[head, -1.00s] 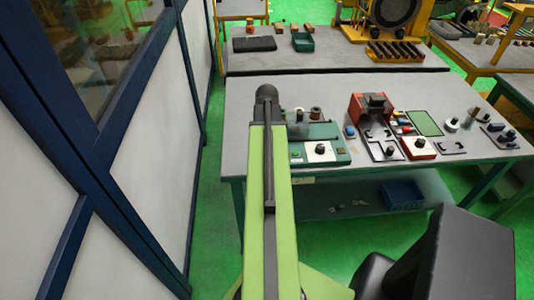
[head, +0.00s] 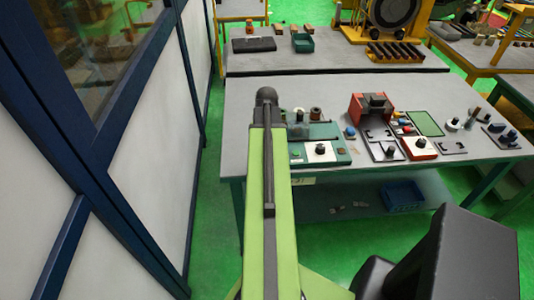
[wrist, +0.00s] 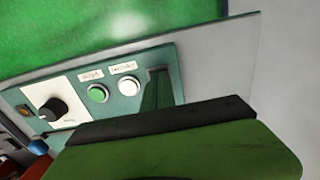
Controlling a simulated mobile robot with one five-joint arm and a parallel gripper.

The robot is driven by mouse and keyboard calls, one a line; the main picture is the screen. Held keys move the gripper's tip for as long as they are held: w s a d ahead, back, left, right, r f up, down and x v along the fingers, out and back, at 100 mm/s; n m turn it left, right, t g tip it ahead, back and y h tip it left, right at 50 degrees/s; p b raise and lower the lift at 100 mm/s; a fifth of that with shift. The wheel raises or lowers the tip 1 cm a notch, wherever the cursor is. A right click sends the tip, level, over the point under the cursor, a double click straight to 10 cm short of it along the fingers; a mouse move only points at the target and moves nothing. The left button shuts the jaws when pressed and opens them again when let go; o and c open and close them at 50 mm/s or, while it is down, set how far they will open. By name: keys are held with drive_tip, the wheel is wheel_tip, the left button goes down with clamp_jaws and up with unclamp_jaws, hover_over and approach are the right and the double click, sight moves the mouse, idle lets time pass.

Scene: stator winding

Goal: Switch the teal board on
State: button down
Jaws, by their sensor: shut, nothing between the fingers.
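The teal board (head: 341,158) lies at the near left edge of the grey table in the head view, partly hidden by my green arm. In the wrist view its panel (wrist: 75,82) shows a black knob (wrist: 53,110) on a white plate, a green button (wrist: 97,93) and a white button (wrist: 129,86). Labels above the two buttons are too small to read surely. A small amber piece (wrist: 25,111) sits left of the knob.
The grey table (head: 245,110) also holds a red block-like fixture (head: 362,108), a red box with a black knob (head: 418,149) and several small parts. A blue bin (head: 402,195) sits on the shelf below. A white wall with blue frames (head: 150,170) stands close on the left.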

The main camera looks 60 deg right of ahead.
wheel_tip(320, 180, up, 7)
drive_tip(key=p, duration=0.6)
drive_tip(key=shift+p, duration=0.35)
drive_tip(key=shift+s+f, duration=0.1)
